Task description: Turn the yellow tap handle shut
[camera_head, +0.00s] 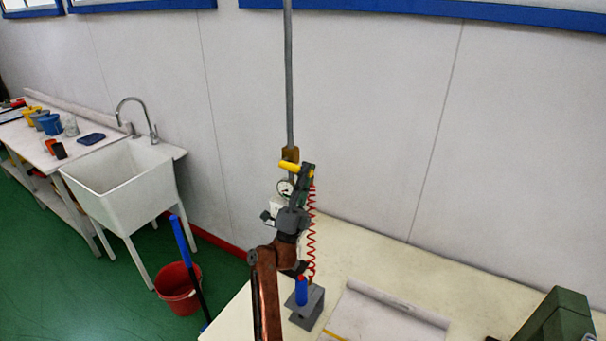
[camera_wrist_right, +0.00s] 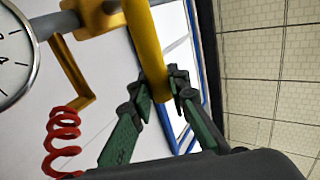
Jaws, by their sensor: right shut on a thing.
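The yellow tap handle (camera_head: 289,166) sits near the lower end of the upright grey pipe (camera_head: 289,80) and lies across it, roughly level in the head view. My right gripper (camera_head: 308,171) is at the handle's right end. In the right wrist view the handle (camera_wrist_right: 147,45) runs down between the two green fingers of my right gripper (camera_wrist_right: 161,88), which are shut on it near its end. My left gripper is not in view.
A round gauge (camera_head: 285,187) and a red coiled hose (camera_head: 312,235) are close by the tap. A blue-handled tool (camera_head: 301,291) stands on a grey block on the bench (camera_head: 475,300). A white sheet lies beside it.

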